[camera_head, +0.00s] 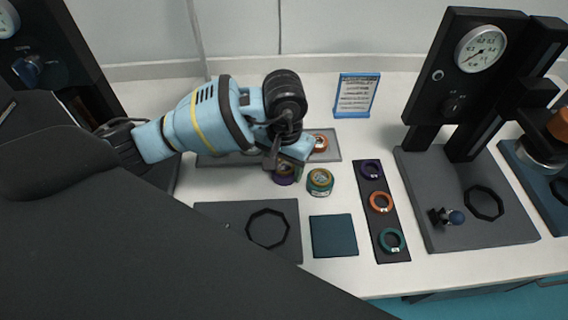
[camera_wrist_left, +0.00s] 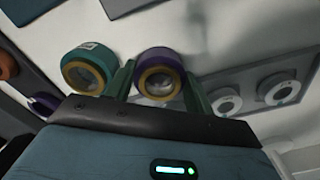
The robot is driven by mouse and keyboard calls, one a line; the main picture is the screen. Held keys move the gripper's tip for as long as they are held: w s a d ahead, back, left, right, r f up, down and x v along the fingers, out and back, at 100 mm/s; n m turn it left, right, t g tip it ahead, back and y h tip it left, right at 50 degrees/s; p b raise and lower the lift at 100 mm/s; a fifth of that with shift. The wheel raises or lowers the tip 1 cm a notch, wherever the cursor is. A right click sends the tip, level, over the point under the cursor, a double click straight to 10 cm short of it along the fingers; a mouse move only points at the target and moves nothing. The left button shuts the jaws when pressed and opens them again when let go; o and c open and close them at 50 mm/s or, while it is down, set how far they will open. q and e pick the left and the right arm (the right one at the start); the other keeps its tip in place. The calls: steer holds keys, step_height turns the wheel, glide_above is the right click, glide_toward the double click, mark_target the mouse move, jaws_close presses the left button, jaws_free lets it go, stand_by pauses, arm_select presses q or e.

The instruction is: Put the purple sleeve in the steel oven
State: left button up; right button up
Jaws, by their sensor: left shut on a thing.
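The purple sleeve (camera_head: 284,178) has a brass-coloured inner ring and stands over the white table, just in front of a grey tray. My left gripper (camera_head: 289,163) is shut on it from above. In the left wrist view the purple sleeve (camera_wrist_left: 178,60) sits between the two green fingers (camera_wrist_left: 158,90). I cannot tell whether it touches the table. A teal sleeve (camera_head: 320,189) stands close on its right, and also shows in the wrist view (camera_wrist_left: 73,58). I cannot pick out the steel oven with certainty. My right gripper is not in view.
A dark strip (camera_head: 375,186) holds purple, orange and teal rings. A dark plate with an octagonal ring (camera_head: 267,212) and a teal square (camera_head: 334,236) lie in front. A black gauge stand (camera_head: 452,45) rises at right.

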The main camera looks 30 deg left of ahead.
mark_target(284, 165)
arm_select(q)
steer(key=shift+f, duration=0.2)
steer(key=o, duration=0.8)
steer(key=shift+r, duration=3.95)
steer(key=shift+c, duration=0.3)
